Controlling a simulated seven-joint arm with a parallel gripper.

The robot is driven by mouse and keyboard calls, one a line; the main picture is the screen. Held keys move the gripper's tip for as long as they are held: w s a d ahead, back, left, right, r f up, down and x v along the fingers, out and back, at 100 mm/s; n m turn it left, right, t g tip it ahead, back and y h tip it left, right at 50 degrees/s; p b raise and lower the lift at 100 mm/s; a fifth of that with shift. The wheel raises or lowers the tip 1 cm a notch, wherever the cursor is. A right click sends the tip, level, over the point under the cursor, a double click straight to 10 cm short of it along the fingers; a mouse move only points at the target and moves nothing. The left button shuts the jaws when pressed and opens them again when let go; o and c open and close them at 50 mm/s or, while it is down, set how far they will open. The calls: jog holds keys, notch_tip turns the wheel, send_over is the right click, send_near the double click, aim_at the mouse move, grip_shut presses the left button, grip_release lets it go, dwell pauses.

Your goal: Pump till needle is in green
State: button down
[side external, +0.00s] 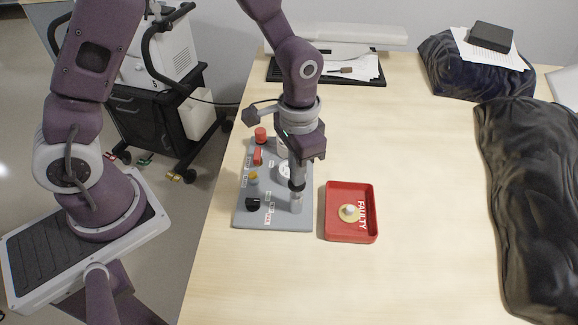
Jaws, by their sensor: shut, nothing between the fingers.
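A grey control panel (247,213) lies on the left part of the table. It carries a red knob (260,135), a red switch (257,157), a yellow button (253,177), a black knob (253,204) and a round white gauge (284,170). My arm partly covers the gauge, and its needle and any green zone are too small to read. My gripper (297,196) points down over the right part of the panel and is shut. A pale round part is under its tips; I cannot tell whether they touch it.
A red tray (328,236) marked FAULTY holds a round brass-coloured part (349,213) just right of the panel. Black draped shapes (530,190) fill the right side. Papers (350,70) lie at the back. The table's middle and front are clear.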

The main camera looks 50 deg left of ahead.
jog(key=shift+r, duration=0.2)
jog(key=shift+f, duration=1.35)
jog(key=shift+r, duration=1.35)
